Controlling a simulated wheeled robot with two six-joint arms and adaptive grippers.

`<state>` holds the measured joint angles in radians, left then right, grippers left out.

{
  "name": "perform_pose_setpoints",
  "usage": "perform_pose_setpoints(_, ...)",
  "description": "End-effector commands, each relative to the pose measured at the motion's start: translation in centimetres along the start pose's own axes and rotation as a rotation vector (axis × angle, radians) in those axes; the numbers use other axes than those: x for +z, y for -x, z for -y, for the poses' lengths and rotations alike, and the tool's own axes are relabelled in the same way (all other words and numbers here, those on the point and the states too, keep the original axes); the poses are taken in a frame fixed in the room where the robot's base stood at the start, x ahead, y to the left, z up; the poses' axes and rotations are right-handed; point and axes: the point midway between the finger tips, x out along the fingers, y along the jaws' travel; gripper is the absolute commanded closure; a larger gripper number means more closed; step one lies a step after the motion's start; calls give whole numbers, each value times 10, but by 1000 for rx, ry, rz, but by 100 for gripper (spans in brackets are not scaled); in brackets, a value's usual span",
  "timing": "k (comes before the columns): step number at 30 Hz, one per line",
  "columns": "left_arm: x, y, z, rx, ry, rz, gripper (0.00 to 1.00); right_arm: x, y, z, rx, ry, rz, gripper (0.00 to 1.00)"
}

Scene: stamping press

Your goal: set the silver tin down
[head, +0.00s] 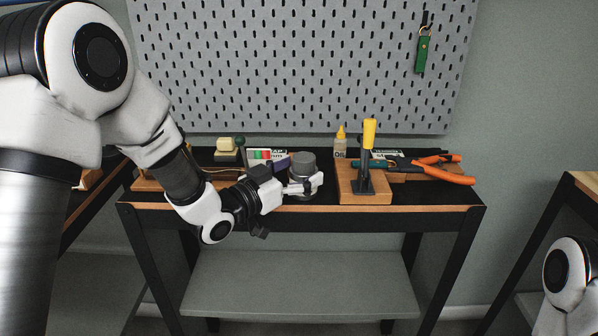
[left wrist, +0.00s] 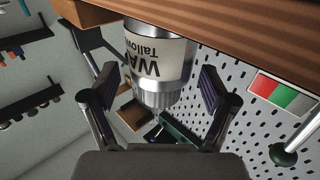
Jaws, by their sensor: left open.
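The silver tin (head: 303,163) is upright at the bench's front, left of the wooden block. In the left wrist view the tin (left wrist: 160,55) appears upside down, with a pale label and a ribbed metal lid. My left gripper (head: 307,184) is open, with one finger on each side of the tin. In the wrist view gaps show between the fingers and the tin. The tin's base looks to be at the bench top (head: 325,199), but the gripper partly hides it. My right gripper is out of view.
Right of the tin stands a wooden block (head: 350,193) with a yellow-handled stamp (head: 369,135). Orange-handled pliers (head: 447,174) lie farther right. A yellow-capped bottle (head: 340,142) and a striped card (head: 262,155) are behind. A pegboard (head: 300,70) closes off the back.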

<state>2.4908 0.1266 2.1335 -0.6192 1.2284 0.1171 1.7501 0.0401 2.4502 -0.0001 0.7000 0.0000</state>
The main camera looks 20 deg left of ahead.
Motion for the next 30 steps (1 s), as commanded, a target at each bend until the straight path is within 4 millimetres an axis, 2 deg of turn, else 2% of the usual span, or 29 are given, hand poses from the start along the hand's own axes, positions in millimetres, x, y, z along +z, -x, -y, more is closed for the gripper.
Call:
perform_pose_setpoints(8, 0, 1, 0, 0, 0, 0, 13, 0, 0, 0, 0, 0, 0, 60)
perform_pose_setpoints(11, 0, 8, 1, -2, 2, 0, 13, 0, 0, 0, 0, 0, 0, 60)
perform_pose_setpoints(14, 0, 26, 1, -3, 6, -2, 13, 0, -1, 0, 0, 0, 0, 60)
perform_pose_setpoints(22, -1, 95, 0, -2, 10, -6, 13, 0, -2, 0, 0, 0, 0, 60)
perform_pose_setpoints(27, -1, 115, 1, -3, 4, -2, 13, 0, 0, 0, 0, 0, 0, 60)
perform_pose_setpoints(30, 0, 120, 0, 0, 2, -2, 13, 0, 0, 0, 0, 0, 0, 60)
